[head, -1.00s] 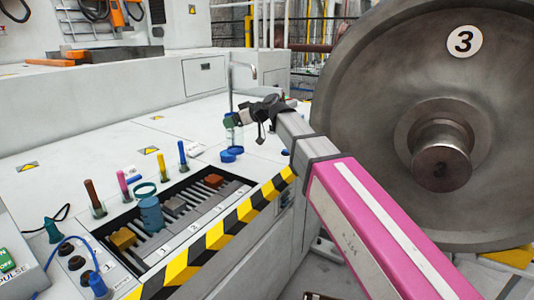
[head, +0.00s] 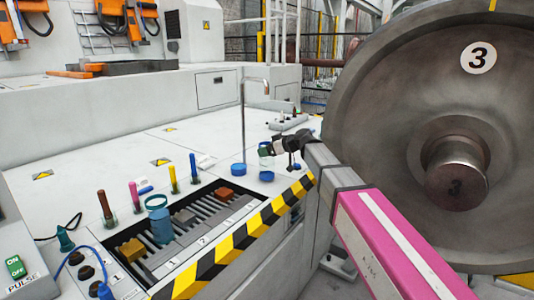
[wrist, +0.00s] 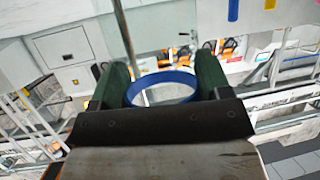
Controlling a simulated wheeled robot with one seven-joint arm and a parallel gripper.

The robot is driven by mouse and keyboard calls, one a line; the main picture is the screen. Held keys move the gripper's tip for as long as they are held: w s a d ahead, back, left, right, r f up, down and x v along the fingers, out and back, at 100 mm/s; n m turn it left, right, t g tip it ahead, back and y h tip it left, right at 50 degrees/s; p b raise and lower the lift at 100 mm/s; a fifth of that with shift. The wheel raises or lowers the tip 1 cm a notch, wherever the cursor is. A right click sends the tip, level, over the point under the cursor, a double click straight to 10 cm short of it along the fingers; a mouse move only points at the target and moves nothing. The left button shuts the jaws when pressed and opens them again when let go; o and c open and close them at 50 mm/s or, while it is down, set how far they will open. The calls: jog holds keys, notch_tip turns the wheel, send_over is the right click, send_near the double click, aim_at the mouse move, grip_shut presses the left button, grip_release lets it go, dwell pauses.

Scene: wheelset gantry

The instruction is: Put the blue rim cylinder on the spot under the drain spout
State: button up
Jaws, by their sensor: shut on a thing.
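My gripper (head: 267,151) is shut on a clear cylinder with a blue rim (head: 265,148), above the right part of the grey bench top. In the wrist view the blue rim (wrist: 162,87) shows as a ring between my dark green jaws (wrist: 162,82). A blue round piece (head: 267,176) shows just below the cylinder; I cannot tell whether it is the cylinder's foot. The drain spout (head: 243,115) is a thin upright pipe bent right at the top, left of my gripper. Another low blue round piece (head: 238,169) is near its foot. No marked spot is clear to see.
A recessed tray (head: 185,222) with slats and blocks, edged by yellow-black stripes (head: 232,240), lies left in front. A larger blue cylinder (head: 160,224) stands in it. Several coloured pegs (head: 173,180) stand behind. A big wheel (head: 400,130) is at right.

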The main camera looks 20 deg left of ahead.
jog(key=shift+f, duration=0.65)
jog(key=o, duration=1.1)
jog(key=shift+f, duration=0.1)
jog(key=shift+o, duration=0.2)
jog(key=v, duration=1.2)
